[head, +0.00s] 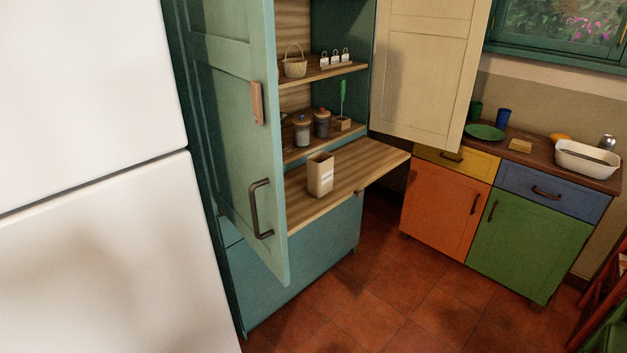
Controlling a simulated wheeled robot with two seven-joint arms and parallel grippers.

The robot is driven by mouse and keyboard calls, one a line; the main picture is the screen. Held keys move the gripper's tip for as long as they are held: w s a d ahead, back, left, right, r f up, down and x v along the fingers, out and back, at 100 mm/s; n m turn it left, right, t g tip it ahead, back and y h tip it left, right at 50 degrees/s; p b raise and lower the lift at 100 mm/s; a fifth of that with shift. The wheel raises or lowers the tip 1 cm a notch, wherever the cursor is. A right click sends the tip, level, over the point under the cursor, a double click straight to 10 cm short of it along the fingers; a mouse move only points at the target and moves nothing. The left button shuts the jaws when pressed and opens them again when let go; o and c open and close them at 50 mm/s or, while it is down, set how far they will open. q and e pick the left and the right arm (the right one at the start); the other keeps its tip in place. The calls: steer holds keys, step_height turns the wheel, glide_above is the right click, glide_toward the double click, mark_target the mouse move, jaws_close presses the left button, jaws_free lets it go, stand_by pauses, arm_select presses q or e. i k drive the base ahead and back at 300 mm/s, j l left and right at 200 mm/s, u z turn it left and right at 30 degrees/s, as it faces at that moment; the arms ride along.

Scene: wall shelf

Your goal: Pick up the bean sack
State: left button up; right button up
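A small beige open-topped bag with a pale label, which looks like the bean sack (320,176), stands upright on the pull-out wooden board (376,166) of the teal cupboard. The label is too small to read. Neither of my grippers shows in the head view.
The teal door (236,120) stands open left of the board, and the cream door (425,70) stands open on the right. Two jars (302,132) and a basket (295,63) sit on shelves behind. A white fridge (90,200) fills the left. The tiled floor (400,295) in front is clear.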

mark_target(319, 165)
steer(key=l+u, duration=0.15)
steer(key=u, duration=0.35)
steer(key=i+l+u, duration=0.2)
steer(key=u, duration=0.2)
steer(key=i+l+u, duration=0.1)
steer(key=l+u, duration=0.25)
steer(key=i+l+u, duration=0.1)
steer(key=l+u, duration=0.3)
steer(key=i+l+u, duration=0.2)
steer(key=l, duration=1.1)
steer(key=l+u, duration=0.2)
steer(key=l, duration=1.05)
